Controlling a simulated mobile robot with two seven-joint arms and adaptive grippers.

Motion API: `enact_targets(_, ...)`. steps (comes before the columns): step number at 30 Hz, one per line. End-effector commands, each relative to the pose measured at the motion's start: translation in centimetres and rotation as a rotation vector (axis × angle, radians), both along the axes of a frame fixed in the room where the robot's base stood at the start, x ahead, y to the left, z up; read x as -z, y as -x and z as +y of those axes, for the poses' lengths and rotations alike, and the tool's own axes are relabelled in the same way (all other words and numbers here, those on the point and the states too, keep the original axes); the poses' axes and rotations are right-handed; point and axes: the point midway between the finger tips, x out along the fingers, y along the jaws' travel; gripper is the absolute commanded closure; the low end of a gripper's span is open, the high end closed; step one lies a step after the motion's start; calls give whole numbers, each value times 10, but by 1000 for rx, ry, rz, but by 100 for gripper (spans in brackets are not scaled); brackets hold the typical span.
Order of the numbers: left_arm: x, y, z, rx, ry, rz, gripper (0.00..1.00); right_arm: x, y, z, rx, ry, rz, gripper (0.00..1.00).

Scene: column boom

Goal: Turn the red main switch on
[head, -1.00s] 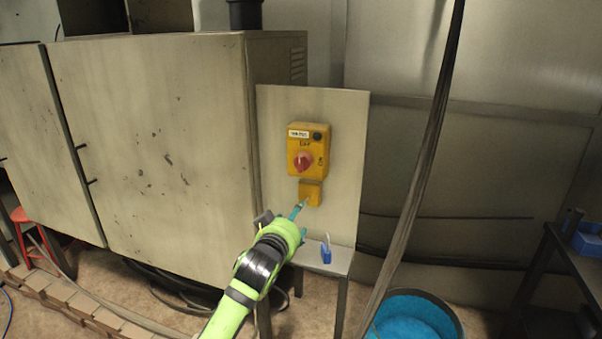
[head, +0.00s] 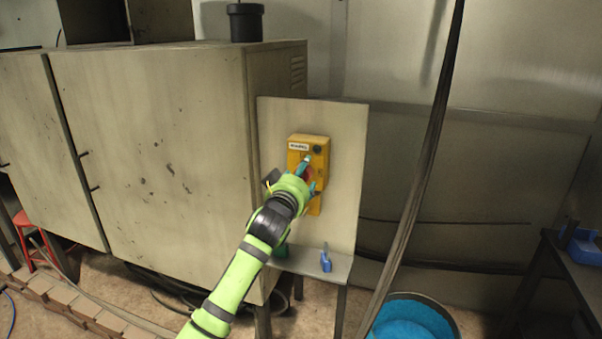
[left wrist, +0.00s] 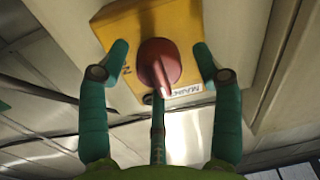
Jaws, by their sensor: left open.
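The red main switch (left wrist: 159,66) is a rotary knob on a yellow box (head: 322,150) fixed to an upright pale panel. In the left wrist view the knob sits between the fingers of my left gripper (left wrist: 160,75), which is open. The teal fingers stand on either side of the knob, apart from it. In the head view my left gripper (head: 309,174) is in front of the box and hides most of the knob. A label and a dark round button show at the top of the box. My right gripper is not in view.
A blue padlock-like object (head: 326,262) stands on the small shelf (head: 300,262) below the panel. A large beige cabinet (head: 150,160) is on the left.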

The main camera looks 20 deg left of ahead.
Motion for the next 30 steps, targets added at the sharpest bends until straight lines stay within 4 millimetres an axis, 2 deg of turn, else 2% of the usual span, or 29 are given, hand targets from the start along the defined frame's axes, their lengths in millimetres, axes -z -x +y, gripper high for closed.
enact_targets(8,0,-1,0,1,0,0,35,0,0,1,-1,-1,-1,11)
enact_targets(11,0,-1,0,0,0,0,71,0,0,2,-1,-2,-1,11)
enact_targets(12,0,-1,0,0,1,0,87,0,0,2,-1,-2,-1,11)
enact_targets(13,0,-1,0,0,0,0,91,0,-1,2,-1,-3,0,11)
enact_targets(23,-3,-1,1,0,-17,-7,91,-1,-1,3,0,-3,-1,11)
enact_targets(30,-6,-1,1,-1,-119,-14,91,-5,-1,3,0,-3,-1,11)
